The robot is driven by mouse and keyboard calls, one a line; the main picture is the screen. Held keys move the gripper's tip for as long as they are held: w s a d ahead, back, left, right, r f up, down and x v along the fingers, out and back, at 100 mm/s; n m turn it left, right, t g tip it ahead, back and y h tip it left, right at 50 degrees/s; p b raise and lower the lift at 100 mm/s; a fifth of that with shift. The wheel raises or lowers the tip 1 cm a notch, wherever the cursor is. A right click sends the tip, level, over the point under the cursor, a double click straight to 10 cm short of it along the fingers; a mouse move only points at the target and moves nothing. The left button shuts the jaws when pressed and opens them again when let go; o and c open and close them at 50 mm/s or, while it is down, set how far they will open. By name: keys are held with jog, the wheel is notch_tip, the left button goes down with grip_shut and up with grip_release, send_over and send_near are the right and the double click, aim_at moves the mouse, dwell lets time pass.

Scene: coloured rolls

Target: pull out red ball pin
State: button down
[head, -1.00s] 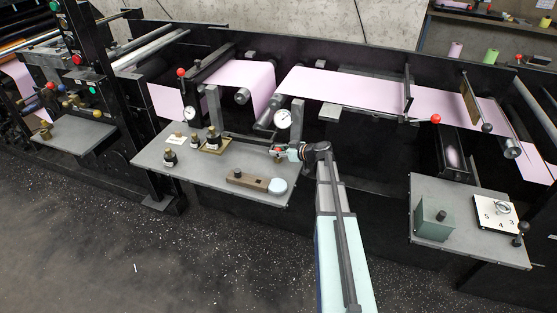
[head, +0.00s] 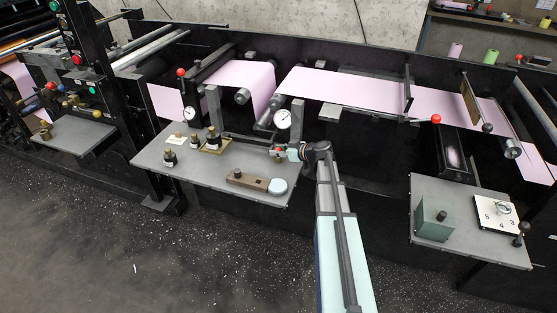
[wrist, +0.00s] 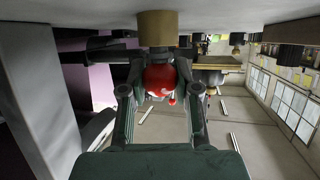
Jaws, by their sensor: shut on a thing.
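The red ball (wrist: 160,80) of the pin sits between the two fingers of my gripper (wrist: 162,88) in the wrist view. A brass collar (wrist: 157,28) lies right beyond the ball, against the grey surface. Any pin shaft inside the collar is hidden. In the head view my gripper (head: 280,152) reaches in from the right at the back right of the middle grey table (head: 215,180). The fingers are shut on the red ball, which is mostly covered there.
A wooden block (head: 245,181) with a pale round pad (head: 278,186) lies in front. Brass and black knobs (head: 213,140) stand to the left. A pink web (head: 340,88) runs behind.

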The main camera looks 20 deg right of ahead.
aim_at(278, 148)
jog(key=shift+r, duration=0.15)
jog(key=shift+r, duration=2.45)
